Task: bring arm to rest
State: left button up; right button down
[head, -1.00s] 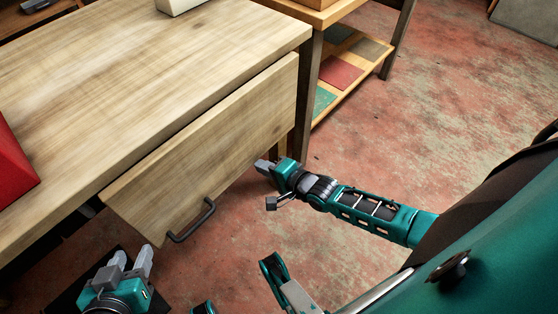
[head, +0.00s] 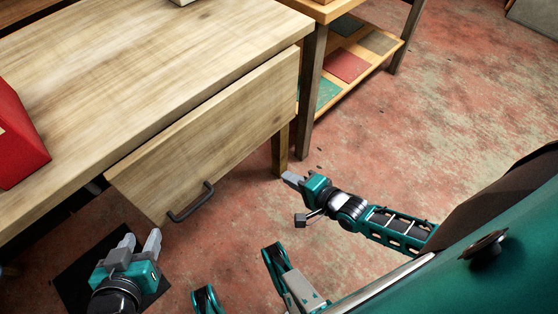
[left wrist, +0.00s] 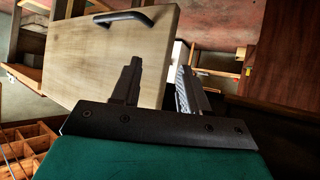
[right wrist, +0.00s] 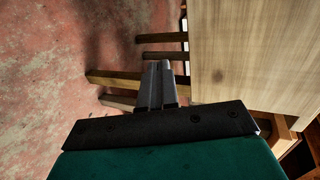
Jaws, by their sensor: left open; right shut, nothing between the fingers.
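My left gripper (head: 142,243) is open and empty at the lower left of the head view, in front of the table's drawer front and near its dark handle (head: 191,202). In the left wrist view its two fingers (left wrist: 157,85) stand apart, with the drawer front (left wrist: 110,55) behind them. My right gripper (head: 290,178) is shut and empty, beside the table's near right leg (head: 280,152) in the head view. In the right wrist view its fingers (right wrist: 157,85) are together over the floor beside the table.
The wooden table (head: 150,70) fills the upper left, with a red object (head: 18,140) at its left edge. A shelf unit (head: 330,92) with coloured sheets stands behind it. A dark mat (head: 85,280) lies below my left gripper.

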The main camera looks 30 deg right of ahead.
jog(key=s, duration=0.1)
jog(key=s+d, duration=0.1)
jog(key=s, duration=0.1)
jog(key=shift+s+d, duration=0.15)
jog(key=shift+s, duration=0.05)
